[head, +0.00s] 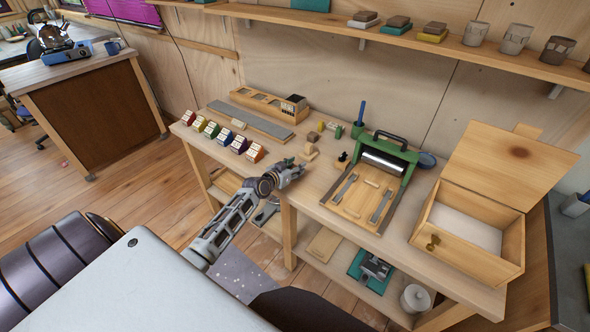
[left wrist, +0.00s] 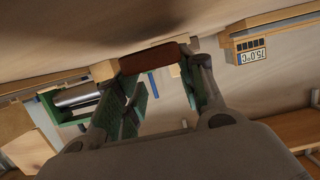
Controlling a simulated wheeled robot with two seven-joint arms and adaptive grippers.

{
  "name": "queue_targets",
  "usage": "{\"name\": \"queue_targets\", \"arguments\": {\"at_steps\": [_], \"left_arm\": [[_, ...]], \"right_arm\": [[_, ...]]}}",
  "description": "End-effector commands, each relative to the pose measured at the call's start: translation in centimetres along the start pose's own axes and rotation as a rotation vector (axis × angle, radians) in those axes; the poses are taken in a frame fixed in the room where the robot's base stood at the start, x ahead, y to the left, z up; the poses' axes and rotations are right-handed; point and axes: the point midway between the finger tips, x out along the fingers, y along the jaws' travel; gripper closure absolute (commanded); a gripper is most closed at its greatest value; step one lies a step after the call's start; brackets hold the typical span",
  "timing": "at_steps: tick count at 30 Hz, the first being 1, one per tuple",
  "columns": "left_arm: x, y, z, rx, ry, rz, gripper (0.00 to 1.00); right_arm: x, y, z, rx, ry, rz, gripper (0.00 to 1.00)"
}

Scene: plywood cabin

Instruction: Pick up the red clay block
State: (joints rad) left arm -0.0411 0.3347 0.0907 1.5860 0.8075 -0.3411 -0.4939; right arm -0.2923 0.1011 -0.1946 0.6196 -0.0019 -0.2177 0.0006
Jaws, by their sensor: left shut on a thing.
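The red clay block (left wrist: 153,58) spans the gap between the green-padded fingertips of my left gripper (left wrist: 160,72) in the left wrist view. The left gripper is shut on it. In the head view my left gripper (head: 297,168) is over the front edge of the workbench (head: 322,176), and the block in it is too small or hidden to make out. My right gripper is not in view.
Several coloured house-shaped pieces (head: 226,137) stand left of the gripper. A small wooden stand (head: 309,152) is just behind it. A green roller press (head: 384,164) and an open wooden box (head: 466,226) stand to the right. A shelf (head: 400,40) runs above.

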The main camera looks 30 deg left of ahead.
Motion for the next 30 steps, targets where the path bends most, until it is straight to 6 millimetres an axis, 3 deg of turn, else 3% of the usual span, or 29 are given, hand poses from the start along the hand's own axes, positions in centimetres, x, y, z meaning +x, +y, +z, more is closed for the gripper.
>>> {"name": "queue_targets", "arguments": {"at_steps": [15, 21, 30], "left_arm": [[-2.1, 0.0, -7.0, 0.002, 0.003, 0.0, 0.88], [-2.5, 0.0, -8.1, 0.001, 0.002, -0.001, 0.88], [-2.5, 0.0, -8.2, 0.0, 0.001, -0.001, 0.88]], "right_arm": [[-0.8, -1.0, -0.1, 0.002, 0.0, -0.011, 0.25], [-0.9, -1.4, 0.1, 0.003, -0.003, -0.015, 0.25], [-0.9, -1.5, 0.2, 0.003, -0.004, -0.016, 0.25]]}}
